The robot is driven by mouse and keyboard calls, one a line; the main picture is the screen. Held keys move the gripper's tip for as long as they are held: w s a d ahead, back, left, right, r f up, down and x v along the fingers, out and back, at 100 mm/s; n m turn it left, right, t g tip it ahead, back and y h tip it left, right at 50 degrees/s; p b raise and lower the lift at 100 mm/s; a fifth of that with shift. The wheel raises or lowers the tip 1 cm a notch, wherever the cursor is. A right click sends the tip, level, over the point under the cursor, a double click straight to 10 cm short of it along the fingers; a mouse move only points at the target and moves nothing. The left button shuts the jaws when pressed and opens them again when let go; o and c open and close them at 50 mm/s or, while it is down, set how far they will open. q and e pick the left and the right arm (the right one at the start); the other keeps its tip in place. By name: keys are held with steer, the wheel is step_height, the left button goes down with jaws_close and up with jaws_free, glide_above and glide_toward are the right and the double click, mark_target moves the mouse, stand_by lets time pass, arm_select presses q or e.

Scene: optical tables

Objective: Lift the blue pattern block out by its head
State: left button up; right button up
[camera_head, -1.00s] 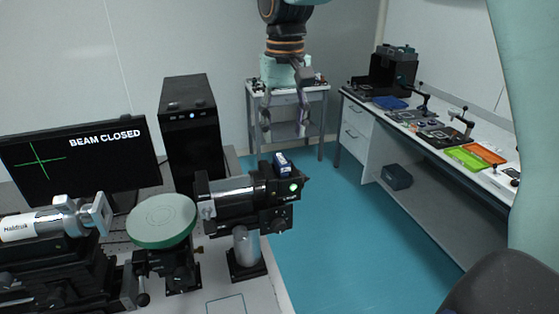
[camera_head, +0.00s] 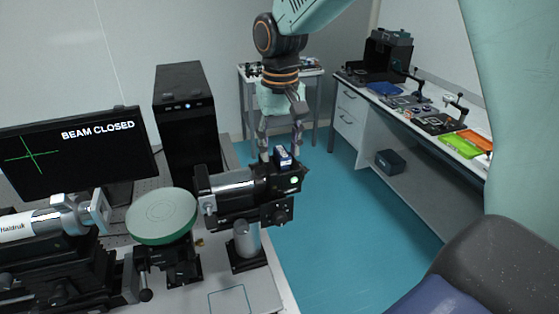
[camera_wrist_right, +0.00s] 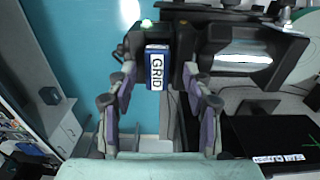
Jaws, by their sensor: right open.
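The blue pattern block (camera_head: 283,158) sits upright in the top of the black projector-like housing (camera_head: 251,192), its head standing above it. In the right wrist view the block (camera_wrist_right: 156,68) shows a white label reading GRID. My right gripper (camera_head: 280,150) is open above the housing, its fingers apart. In the right wrist view the fingers (camera_wrist_right: 160,80) reach in from below, one on each side of the block, with gaps showing between them and it. I cannot tell how far above the block the tips are. My left gripper is not in view.
A round green disc (camera_head: 162,216) on a mount stands left of the housing. A monitor (camera_head: 75,150) reads BEAM CLOSED, with a black computer tower (camera_head: 187,118) beside it. A side bench (camera_head: 430,155) with trays runs along the right. Blue floor (camera_head: 330,215) lies open between.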

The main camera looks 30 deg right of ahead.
steer(key=shift+s+d, duration=0.2)
steer(key=shift+s, duration=0.2)
steer(key=shift+c, duration=1.9)
steer(key=shift+w+a, duration=0.2)
steer(key=shift+w, duration=0.2)
steer(key=c, duration=0.6)
steer(key=shift+s+d, duration=0.25)
steer(key=shift+s, duration=0.05)
jaws_close()
